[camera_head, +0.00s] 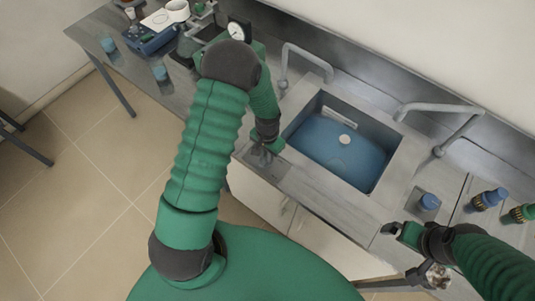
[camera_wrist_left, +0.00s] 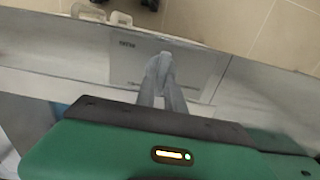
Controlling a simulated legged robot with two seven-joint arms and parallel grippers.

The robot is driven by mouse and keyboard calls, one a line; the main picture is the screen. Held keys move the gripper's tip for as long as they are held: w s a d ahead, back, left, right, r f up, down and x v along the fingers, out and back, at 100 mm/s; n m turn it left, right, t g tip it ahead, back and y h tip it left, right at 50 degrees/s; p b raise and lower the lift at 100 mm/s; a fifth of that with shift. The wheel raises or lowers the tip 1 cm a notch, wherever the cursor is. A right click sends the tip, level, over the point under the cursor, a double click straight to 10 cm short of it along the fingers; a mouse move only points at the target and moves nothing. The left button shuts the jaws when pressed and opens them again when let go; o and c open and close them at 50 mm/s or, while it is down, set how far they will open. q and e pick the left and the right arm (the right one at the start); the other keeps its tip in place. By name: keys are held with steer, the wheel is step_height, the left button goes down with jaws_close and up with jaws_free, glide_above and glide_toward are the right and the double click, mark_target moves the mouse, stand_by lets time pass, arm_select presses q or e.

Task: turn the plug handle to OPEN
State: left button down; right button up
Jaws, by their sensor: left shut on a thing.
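My left gripper (camera_head: 262,157) is at the counter strip between the sink's left side and the front edge. In the left wrist view its two grey fingers (camera_wrist_left: 163,78) come together at the tips, over a pale label plate (camera_wrist_left: 128,62) with small dark print. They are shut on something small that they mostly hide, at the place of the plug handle. I cannot read which way the handle points. The sink (camera_head: 378,124) holds blue water, with a white round piece (camera_head: 344,139) in it. My right gripper (camera_head: 405,233) is at the lower right, its fingers unclear.
Two grey taps (camera_head: 300,52) (camera_head: 440,107) stand behind the sink. Blue-capped fittings (camera_head: 428,202) (camera_head: 488,199) are on the counter at right. A blue device (camera_head: 155,38) and a dial gauge (camera_head: 238,31) are at the back left.

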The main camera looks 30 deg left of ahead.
arm_select(q)
steer(key=c, duration=1.4)
jaws_free()
steer(key=shift+w, duration=0.1)
steer(key=shift+c, duration=0.2)
steer(key=shift+r, duration=0.1)
step_height(320, 180, up, 17)
steer(key=b, duration=0.1)
steer(key=shift+b, duration=0.35)
steer(key=shift+f, duration=0.2)
